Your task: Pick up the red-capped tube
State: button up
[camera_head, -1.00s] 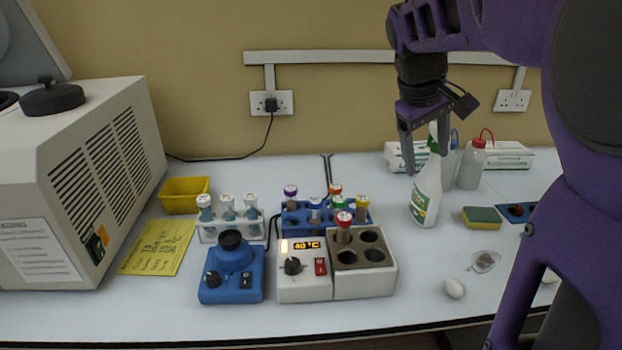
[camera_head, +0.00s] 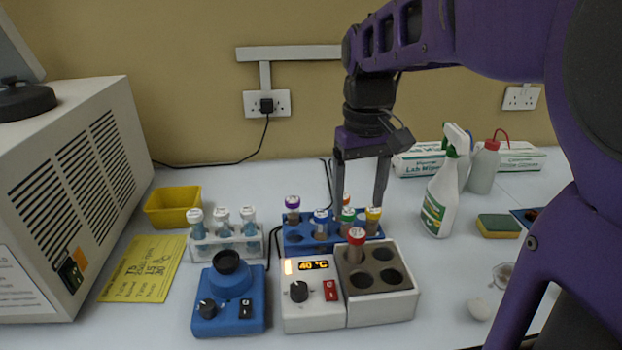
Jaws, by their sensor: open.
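The red-capped tube (camera_head: 356,243) stands upright in the back left hole of the heating block (camera_head: 380,311), with its red cap on top and its lower part hidden in the hole. My gripper (camera_head: 360,205) is open and empty, pointing down. In the picture its fingers show above and behind the red cap, over the blue rack (camera_head: 297,240). The fingertips overlap the rack's tubes in the picture, and I cannot tell the exact gap to them.
The blue rack holds several tubes with purple, blue, green, orange and yellow caps. A white rack (camera_head: 205,252) with several white-capped tubes and a blue mixer (camera_head: 230,300) are at the left. A spray bottle (camera_head: 440,200) and a sponge (camera_head: 498,226) are at the right.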

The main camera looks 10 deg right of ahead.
aim_at(357, 233)
jog(key=f+b, duration=0.1)
jog(key=f, duration=0.8)
jog(key=shift+w+d+b, duration=0.2)
jog(key=shift+b, duration=0.2)
jog(key=shift+c, duration=0.2)
grip_shut()
